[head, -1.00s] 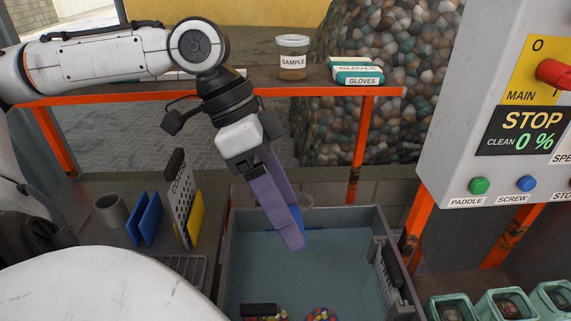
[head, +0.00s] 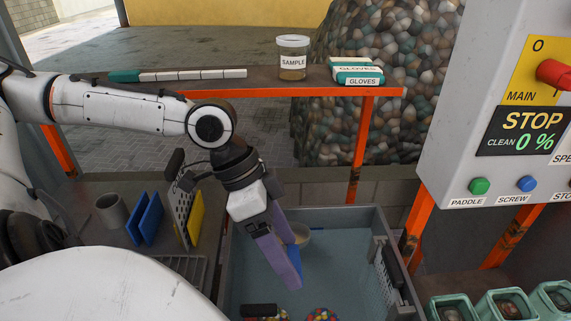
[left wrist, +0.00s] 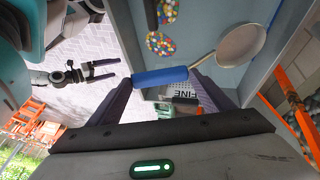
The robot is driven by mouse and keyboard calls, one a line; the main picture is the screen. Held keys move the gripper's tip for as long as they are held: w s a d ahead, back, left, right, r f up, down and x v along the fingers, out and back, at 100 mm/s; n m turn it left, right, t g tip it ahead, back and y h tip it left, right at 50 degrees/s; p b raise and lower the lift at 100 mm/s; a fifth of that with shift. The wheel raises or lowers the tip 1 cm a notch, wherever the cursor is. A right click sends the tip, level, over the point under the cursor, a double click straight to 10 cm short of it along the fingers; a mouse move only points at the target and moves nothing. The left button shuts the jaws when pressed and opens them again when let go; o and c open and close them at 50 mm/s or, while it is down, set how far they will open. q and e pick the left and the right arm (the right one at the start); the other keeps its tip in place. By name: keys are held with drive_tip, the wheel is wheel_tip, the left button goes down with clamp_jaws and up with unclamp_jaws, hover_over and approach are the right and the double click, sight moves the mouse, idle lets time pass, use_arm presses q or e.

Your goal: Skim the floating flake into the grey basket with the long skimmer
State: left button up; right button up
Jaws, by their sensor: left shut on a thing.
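My left gripper (head: 288,270) is shut on the blue handle (left wrist: 160,76) of the long skimmer. The grey perforated basket (head: 386,274) is at the tank's right wall. My right gripper (left wrist: 112,70) is open and empty, outside the tank.
The grey tank (head: 226,262) has raised walls. A black handle (head: 258,310) lies at its near edge. Screens (head: 184,210), blue plates (head: 146,218) and a grey cup (head: 111,210) stand on the left. The control box (head: 480,150) and orange posts (head: 415,220) border the right.

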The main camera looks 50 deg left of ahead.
use_arm(q)
wheel_tip(320, 180, down, 10)
drive_tip(key=w+d+b, duration=0.1)
drive_tip(key=w+d, duration=0.1)
drive_tip(key=shift+w+d+b, duration=0.55)
drive_tip(key=shift+w+d, duration=0.85)
drive_tip(key=shift+w, duration=0.25)
drive_tip(key=shift+w+d+b, duration=0.55)
drive_tip(key=shift+w+d, duration=0.85)
drive_tip(key=shift+w, duration=0.25)
drive_tip(key=s+a+p, duration=0.3)
drive_tip(key=s+a, duration=0.5)
drive_tip(key=s, duration=0.1)
drive_tip(key=shift+n+t, duration=0.3)
drive_tip(key=shift+n, duration=0.2)
drive_tip(key=shift+w+a+r, duration=0.1)
drive_tip(key=shift+w+r, duration=0.15)
drive_tip(key=shift+r, duration=3.35)
drive_tip(key=shift+w+r, duration=0.3)
drive_tip(key=shift+r, duration=3.3)
drive_tip(key=shift+w+a+r, duration=0.1)
drive_tip(key=shift+w+r, duration=0.15)
drive_tip(key=shift+r, duration=3.35)
drive_tip(key=shift+w+d, duration=0.15)
